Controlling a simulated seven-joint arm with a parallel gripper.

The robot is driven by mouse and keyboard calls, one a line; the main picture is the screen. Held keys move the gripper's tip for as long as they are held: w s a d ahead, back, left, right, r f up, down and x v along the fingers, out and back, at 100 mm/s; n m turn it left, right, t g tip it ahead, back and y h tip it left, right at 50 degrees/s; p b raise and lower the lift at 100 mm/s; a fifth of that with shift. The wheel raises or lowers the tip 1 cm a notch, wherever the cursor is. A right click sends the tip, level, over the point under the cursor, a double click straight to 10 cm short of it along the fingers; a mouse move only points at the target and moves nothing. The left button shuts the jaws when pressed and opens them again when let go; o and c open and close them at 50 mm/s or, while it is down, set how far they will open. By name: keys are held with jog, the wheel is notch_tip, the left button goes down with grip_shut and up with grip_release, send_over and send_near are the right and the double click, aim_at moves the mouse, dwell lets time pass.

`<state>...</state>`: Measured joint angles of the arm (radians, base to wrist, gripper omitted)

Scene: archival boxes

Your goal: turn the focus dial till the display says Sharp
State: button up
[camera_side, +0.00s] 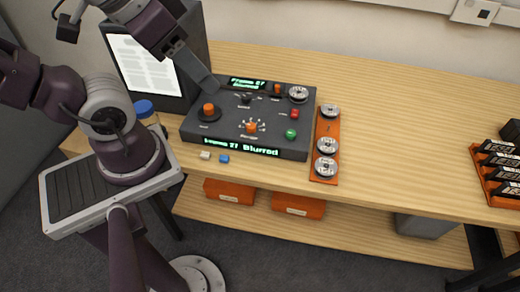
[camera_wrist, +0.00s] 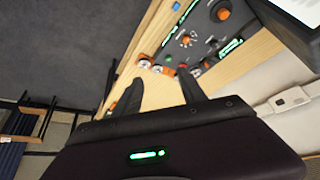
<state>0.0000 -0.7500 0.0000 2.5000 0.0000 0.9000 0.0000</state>
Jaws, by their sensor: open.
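A dark console (camera_side: 235,143) stands on the wooden bench. Its front display (camera_side: 241,147) reads "Frame 27 Blurred" in green; a smaller display (camera_side: 248,83) at its back edge seems to say the same. An orange knob (camera_side: 251,127) with white marks around it sits in the middle front; it also shows in the wrist view (camera_wrist: 186,41). A larger orange knob (camera_side: 208,109) sits at the left. The dial labels are too small to read, so I cannot tell which is focus. My gripper (camera_side: 213,88) is above the console's back left, empty. In the wrist view its fingers (camera_wrist: 160,76) are apart.
A black knob (camera_side: 245,98), red button (camera_side: 295,113), green button (camera_side: 291,133) and metal reel (camera_side: 298,93) share the console. An orange strip with several reels (camera_side: 327,146) lies to its right. A lit page screen (camera_side: 143,64) stands behind left. The bench's right middle is clear.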

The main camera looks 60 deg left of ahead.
jog(key=w+a+f+g, duration=0.1)
jog(key=w, duration=0.1)
jog(key=w+a+f+g+y, duration=0.1)
jog(key=w+a+f, duration=0.1)
jog(key=w, duration=0.1)
jog(key=w+a+f+y, duration=0.1)
jog(key=w+a, duration=0.1)
jog(key=shift+w+f+g, duration=0.2)
jog(key=shift+f+g, duration=0.15)
jog(key=shift+g, duration=0.05)
jog(key=g+h, duration=0.1)
jog(key=g, duration=0.2)
send_near(251, 125)
jog(key=shift+h, duration=0.5)
jog(key=f, duration=0.8)
jog(key=shift+s+a+f, duration=0.15)
jog(key=shift+a+f, duration=0.15)
jog(key=shift+a, duration=0.05)
grip_shut()
